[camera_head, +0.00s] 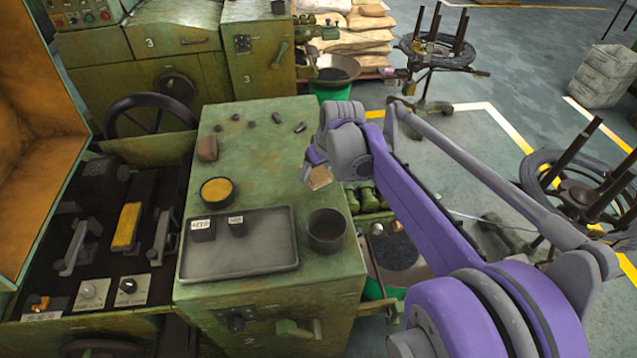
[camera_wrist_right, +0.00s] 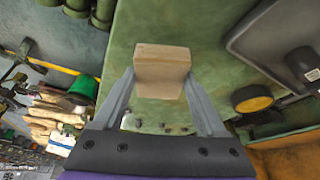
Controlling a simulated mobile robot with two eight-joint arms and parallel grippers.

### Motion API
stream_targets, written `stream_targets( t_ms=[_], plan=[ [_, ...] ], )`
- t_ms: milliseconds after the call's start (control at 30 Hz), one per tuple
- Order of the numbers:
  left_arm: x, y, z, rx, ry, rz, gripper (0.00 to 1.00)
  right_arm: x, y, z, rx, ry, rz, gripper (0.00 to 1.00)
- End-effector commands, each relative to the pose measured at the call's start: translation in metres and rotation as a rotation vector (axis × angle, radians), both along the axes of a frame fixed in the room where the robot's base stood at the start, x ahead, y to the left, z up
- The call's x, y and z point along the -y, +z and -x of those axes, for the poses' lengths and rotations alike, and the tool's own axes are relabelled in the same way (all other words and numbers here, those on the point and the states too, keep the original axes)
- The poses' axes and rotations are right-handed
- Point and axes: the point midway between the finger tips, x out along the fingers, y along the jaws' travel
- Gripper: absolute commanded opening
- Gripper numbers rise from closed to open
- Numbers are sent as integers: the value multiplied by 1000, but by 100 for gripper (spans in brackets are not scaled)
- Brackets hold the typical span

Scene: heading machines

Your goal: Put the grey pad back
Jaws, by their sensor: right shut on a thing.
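My right gripper (camera_head: 317,170) is shut on a small beige-grey block, which I take for the grey pad (camera_head: 320,178). It hangs near the right edge of the green machine top (camera_head: 255,180). In the right wrist view the pad (camera_wrist_right: 162,70) sits between the two fingers of the gripper (camera_wrist_right: 160,82), with green surface behind it. I cannot tell its exact height above the top. A separate reddish-brown block (camera_head: 207,148) lies at the left edge of the top. My left gripper is not in view.
The top holds a grey tray (camera_head: 250,262) with two small dark labelled boxes, a dark cup (camera_head: 326,231), a round yellow-filled dish (camera_head: 217,190) and several small dark pieces at the back. A handwheel (camera_head: 150,115) stands left. The top's middle is clear.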

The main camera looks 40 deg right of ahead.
Motion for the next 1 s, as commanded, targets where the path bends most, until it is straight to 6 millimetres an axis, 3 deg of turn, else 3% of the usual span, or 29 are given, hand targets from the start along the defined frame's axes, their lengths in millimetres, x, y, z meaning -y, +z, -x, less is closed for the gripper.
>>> stream_targets(
  t_ms=[300, 733, 767, 900, 1000],
  plan=[
    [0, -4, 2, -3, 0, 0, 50, 0, -41, 0, 0, 1, 0, 22],
    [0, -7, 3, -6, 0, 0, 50, 0, -48, 0, -1, 1, 0, 22],
    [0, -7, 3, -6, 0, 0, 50, 0, -49, 0, -1, 1, 0, 76],
    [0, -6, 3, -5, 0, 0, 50, 0, -47, 0, 0, 0, 0, 100],
    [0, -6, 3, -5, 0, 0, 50, 0, -47, 0, 0, 0, 0, 100]
  ],
)
